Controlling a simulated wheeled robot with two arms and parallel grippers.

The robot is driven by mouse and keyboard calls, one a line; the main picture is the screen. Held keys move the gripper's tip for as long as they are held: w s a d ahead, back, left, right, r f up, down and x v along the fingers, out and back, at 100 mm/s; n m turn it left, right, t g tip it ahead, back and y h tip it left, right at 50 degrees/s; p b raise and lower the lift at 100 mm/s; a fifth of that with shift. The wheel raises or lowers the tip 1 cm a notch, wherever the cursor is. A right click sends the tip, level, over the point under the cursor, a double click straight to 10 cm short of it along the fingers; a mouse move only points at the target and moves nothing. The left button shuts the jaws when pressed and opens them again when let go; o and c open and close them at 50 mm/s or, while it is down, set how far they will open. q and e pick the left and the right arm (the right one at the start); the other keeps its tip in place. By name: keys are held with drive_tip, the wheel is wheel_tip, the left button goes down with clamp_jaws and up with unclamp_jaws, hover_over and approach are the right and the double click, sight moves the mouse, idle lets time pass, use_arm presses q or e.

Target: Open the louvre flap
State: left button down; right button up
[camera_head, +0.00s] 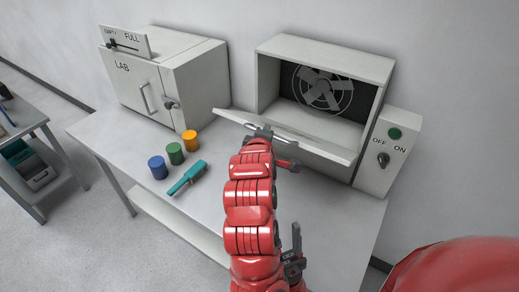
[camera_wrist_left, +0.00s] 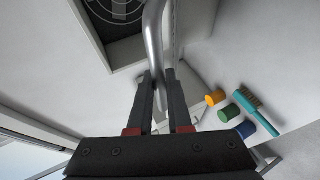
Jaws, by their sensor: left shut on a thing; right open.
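The louvre flap (camera_head: 300,138) is a pale panel at the front of the grey fan box (camera_head: 268,82). It is tilted down and outward, and the box mouth above it is open. My left gripper (camera_head: 258,132) is shut on the flap's silver bar handle (camera_head: 272,134). In the left wrist view, the handle (camera_wrist_left: 153,38) runs between the fingers of my left gripper (camera_wrist_left: 158,82). My left arm hides part of the flap's front. My right gripper (camera_head: 293,258) is open, low in the head view beside my left arm, apart from the flap.
A fan (camera_head: 322,90) shows inside the box. A switch box (camera_head: 387,150) stands right of it. A LAB cabinet (camera_head: 150,85) is at left. Blue (camera_head: 158,168), green (camera_head: 175,154) and orange (camera_head: 190,140) cylinders and a teal brush (camera_head: 187,178) lie on the table (camera_head: 345,225).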

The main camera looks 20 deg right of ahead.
use_arm(q)
drive_tip(key=shift+g+y, duration=0.5)
drive_tip(key=d+r, duration=0.1)
drive_tip(key=w+r, duration=0.1)
drive_tip(key=w+d+r+b, duration=0.1)
drive_tip(key=r, duration=0.1)
drive_tip(key=shift+w+d, duration=0.1)
drive_tip(key=shift+d, duration=0.25)
drive_tip(key=shift+w+d+r+b, duration=0.35)
drive_tip(key=shift+w+d+r, duration=0.3)
drive_tip(key=shift+d+r, duration=0.3)
drive_tip(key=c, duration=0.8)
unclamp_jaws()
drive_tip(key=shift+c, duration=0.2)
